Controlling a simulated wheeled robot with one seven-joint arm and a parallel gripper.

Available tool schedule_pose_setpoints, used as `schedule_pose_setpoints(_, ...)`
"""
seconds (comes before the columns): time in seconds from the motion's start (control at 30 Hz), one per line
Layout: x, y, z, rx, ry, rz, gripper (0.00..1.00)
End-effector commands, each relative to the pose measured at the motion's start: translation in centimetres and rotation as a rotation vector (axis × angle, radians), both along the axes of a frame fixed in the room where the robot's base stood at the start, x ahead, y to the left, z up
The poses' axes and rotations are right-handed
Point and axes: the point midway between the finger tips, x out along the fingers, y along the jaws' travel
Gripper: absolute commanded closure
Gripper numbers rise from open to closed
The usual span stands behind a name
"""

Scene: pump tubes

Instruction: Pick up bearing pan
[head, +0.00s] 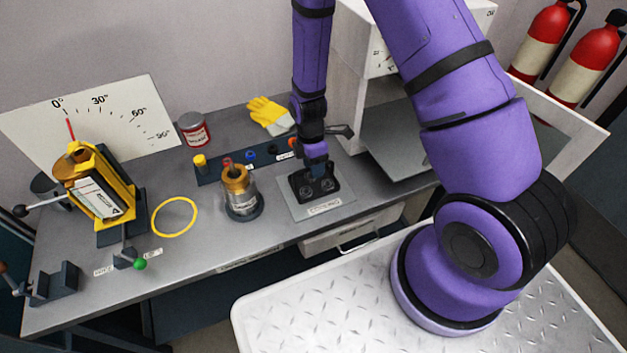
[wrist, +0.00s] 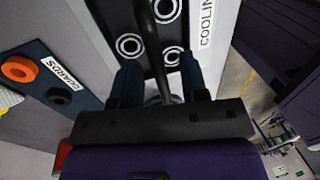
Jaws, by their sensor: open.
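The bearing pan (head: 328,190) looks like a dark square tray with round rings in it. It lies on the grey plate (head: 318,208) at the front right of the bench. In the wrist view the pan (wrist: 148,68) shows pale rings, and a dark bar-like handle (wrist: 163,50) runs between my fingers. My gripper (head: 317,166) points down over the pan, its fingers open on either side of the handle. It also shows in the wrist view (wrist: 162,80). The gripper body hides the near part of the pan, and I cannot tell whether the fingers touch it.
A yellow ring (head: 174,217) and yellow fixture (head: 105,185) are left. A white cabinet (head: 348,75) stands right.

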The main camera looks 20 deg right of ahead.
Motion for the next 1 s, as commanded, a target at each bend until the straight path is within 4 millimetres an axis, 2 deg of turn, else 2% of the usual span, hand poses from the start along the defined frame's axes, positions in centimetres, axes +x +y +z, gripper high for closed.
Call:
schedule_pose_setpoints(0.1,-0.10,0.01,-0.66,0.000,-0.002,-0.001,0.60)
schedule_pose_setpoints(0.33,-0.11,0.02,-0.73,0.000,-0.002,-0.001,0.60)
schedule_pose_setpoints(0.37,-0.10,0.02,-0.72,0.000,-0.002,-0.001,0.64)
schedule_pose_setpoints(0.5,-0.10,0.02,-0.71,0.000,-0.002,-0.001,0.96)
schedule_pose_setpoints(0.53,-0.10,0.02,-0.71,0.000,-0.002,-0.001,1.00)
schedule_pose_setpoints(1.0,0.02,0.14,-0.40,0.001,-0.004,0.000,1.00)
